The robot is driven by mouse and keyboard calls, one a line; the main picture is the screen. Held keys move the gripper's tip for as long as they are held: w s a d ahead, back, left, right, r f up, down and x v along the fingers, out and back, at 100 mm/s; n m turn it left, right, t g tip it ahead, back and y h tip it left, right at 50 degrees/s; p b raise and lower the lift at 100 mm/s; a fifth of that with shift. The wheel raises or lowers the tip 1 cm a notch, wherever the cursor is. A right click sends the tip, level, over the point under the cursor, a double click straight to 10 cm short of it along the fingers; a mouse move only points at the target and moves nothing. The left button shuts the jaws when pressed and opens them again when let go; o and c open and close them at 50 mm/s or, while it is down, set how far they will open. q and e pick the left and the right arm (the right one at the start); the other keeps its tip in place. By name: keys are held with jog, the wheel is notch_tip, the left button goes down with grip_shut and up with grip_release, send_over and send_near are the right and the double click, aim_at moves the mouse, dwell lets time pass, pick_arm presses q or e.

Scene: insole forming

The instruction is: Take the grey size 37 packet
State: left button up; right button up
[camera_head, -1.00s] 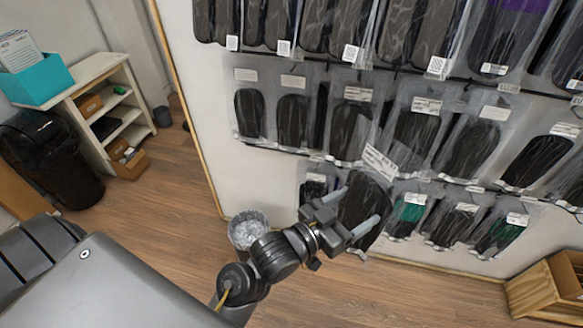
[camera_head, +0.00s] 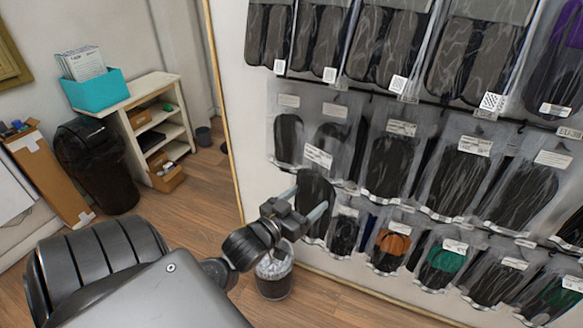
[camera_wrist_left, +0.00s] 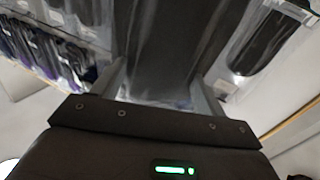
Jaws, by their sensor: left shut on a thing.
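My left gripper (camera_head: 307,204) is shut on a dark grey insole packet (camera_head: 315,187) with a white label at its top. The packet is held upright in front of the display wall, partly covering packets behind it. Its size mark is too small to read. In the left wrist view the held packet (camera_wrist_left: 165,50) fills the space between the two fingers of the left gripper (camera_wrist_left: 160,90). My right gripper is not in view.
The display wall holds rows of hanging packets, such as an orange one (camera_head: 391,245) and a green one (camera_head: 442,267). A bin with a clear liner (camera_head: 273,277) stands below the gripper. A white shelf (camera_head: 160,118), a black bin (camera_head: 98,170) and open floor lie left.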

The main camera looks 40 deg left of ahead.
aim_at(297, 181)
pick_arm(q)
jog(key=a, duration=0.2)
jog(key=a+y, duration=0.1)
jog(key=shift+s+a+r+n, duration=0.25)
jog(key=shift+s+n, duration=0.05)
jog(key=shift+s, duration=0.05)
jog(key=shift+y, duration=0.3)
jog(key=w+a, duration=0.1)
jog(key=w, duration=0.1)
jog(key=w+b, duration=0.1)
jog(key=w, duration=0.1)
jog(key=w+a+b, duration=0.1)
jog(key=w, duration=0.1)
jog(key=shift+w+a, duration=0.2)
jog(key=shift+a, duration=0.15)
jog(key=shift+w+a+r, duration=0.1)
jog(key=shift+w+a, duration=0.1)
jog(key=shift+w, duration=0.35)
